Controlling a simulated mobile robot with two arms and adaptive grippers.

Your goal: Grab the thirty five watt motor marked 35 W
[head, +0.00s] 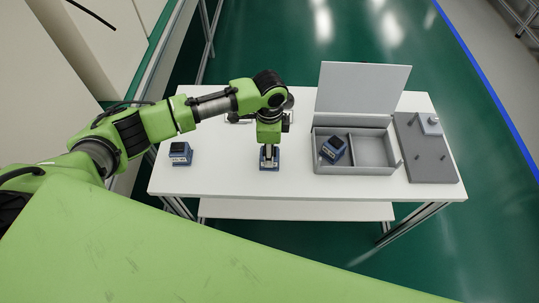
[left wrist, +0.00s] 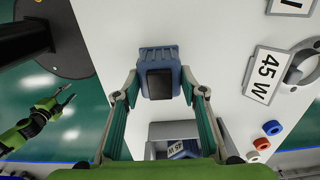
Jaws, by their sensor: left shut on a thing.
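My left gripper (head: 268,150) is shut on a blue motor (head: 269,164) with a dark top, at the middle of the white table. In the left wrist view the motor (left wrist: 159,78) sits between the two fingers of this gripper (left wrist: 160,88). Its marking cannot be read. A second blue motor (head: 181,153) stands on the table at the left. A third blue motor (head: 333,149) lies tilted in the left compartment of the grey box (head: 386,153). My right gripper (left wrist: 69,94) shows at the left of the left wrist view, open and empty above the floor.
A plate marked 45 W (left wrist: 265,72) is on the table's far side, beside a grey ring and small coloured rings (left wrist: 268,129). The box's lid (head: 361,88) stands open. A grey plate with pegs (head: 424,147) lies right of it. The table is clear between the left and middle motors.

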